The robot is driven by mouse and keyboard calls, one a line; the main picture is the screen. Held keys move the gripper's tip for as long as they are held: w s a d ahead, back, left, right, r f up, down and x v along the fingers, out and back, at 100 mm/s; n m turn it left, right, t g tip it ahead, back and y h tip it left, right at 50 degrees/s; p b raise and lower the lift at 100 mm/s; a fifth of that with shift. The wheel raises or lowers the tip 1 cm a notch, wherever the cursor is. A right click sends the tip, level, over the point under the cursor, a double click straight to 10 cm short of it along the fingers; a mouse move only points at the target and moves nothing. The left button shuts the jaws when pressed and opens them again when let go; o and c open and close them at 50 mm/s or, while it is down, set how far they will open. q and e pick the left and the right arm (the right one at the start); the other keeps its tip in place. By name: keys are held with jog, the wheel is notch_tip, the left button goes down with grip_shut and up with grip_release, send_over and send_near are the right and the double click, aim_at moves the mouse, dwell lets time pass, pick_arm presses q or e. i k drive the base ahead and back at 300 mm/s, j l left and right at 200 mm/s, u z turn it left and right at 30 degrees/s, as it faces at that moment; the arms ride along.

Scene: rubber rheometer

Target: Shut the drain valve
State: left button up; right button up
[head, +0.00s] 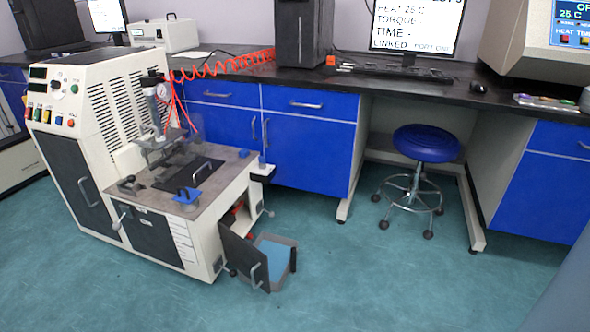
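The cream rheometer press (120,110) stands at the left of the head view. A small dark door (243,258) low on its right side stands open. Beside it on the floor is a grey bin (293,262) with light blue inside. A small lever (225,268) shows by the door's lower left edge, and another handle (266,212) sticks out from the machine's right side. A third lever (118,220) is at the front left. I cannot tell which is the drain valve or how it is set. Neither of my grippers is in view.
A blue round stool (425,143) stands under the dark bench (400,88). Blue cabinets (310,133) line the bench behind the machine. A red coiled hose (215,66) runs from the bench to the machine. The teal floor (380,280) in front is clear.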

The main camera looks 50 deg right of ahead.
aim_at(237, 208)
jog(key=z, duration=1.15)
jog(key=l, duration=0.6)
jog(key=i+l, duration=0.15)
jog(key=l, duration=0.2)
jog(key=i+l+u, duration=0.15)
jog(key=l, duration=0.2)
jog(key=i+l, duration=0.2)
jog(key=l, duration=0.15)
jog(key=i+l+u, duration=0.1)
jog(key=l, duration=0.3)
jog(key=i+l, duration=0.15)
jog(key=l, duration=0.2)
jog(key=i+l+u, duration=0.1)
jog(key=i, duration=0.45)
jog(key=i+l+u, duration=0.1)
jog(key=i, duration=0.45)
jog(key=i+l+u, duration=0.1)
jog(key=i+l, duration=0.15)
jog(key=i, duration=0.3)
